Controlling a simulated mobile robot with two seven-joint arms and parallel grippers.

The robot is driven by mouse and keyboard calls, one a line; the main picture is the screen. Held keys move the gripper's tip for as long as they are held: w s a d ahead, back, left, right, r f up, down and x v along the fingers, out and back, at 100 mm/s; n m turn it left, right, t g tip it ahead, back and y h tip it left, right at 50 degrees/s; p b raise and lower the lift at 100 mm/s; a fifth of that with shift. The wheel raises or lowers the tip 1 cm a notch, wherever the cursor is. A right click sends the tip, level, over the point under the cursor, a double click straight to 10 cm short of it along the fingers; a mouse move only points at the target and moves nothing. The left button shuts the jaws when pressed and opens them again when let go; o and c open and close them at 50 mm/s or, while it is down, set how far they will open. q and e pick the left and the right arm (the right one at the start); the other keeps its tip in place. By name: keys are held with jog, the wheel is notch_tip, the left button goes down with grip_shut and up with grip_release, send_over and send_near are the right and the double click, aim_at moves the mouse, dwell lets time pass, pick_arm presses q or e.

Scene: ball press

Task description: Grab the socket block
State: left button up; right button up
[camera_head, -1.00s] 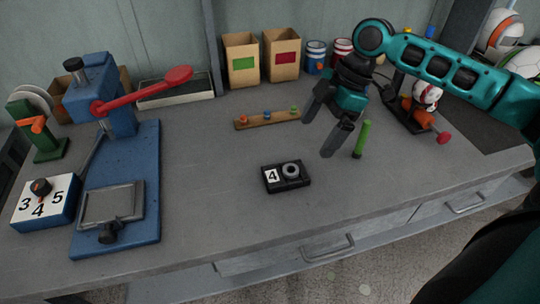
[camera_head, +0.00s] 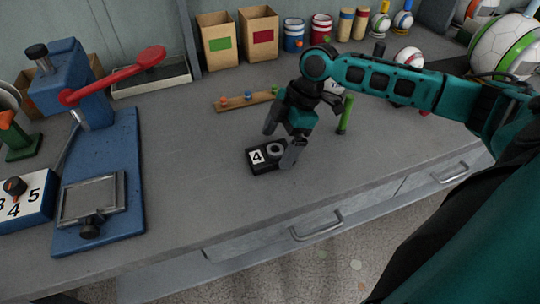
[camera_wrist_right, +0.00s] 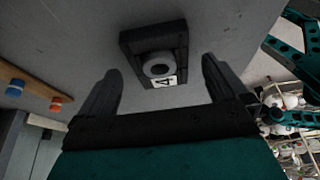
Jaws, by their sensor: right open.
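The socket block is a small black block (camera_head: 258,167) with a white "4" label and a grey ring on top. It lies on the grey workbench, near the middle in the head view. My right gripper (camera_head: 281,140) is open, with its fingers above and at the right side of the block; one finger hides part of the block's right end. In the right wrist view the block (camera_wrist_right: 126,46) lies beyond the two spread fingertips (camera_wrist_right: 160,70), roughly centred between them, with nothing held. My left gripper is not in view.
A blue press (camera_head: 125,200) with a red lever stands at the left, beside a numbered dial box (camera_head: 38,212). A wooden strip with pegs (camera_head: 233,103) lies behind the block. A green post (camera_head: 345,115) stands right of my gripper. The bench in front of the block is clear.

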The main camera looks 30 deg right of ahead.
jog(key=shift+x, duration=0.75)
jog(key=shift+f, duration=0.15)
jog(key=c, duration=1.1)
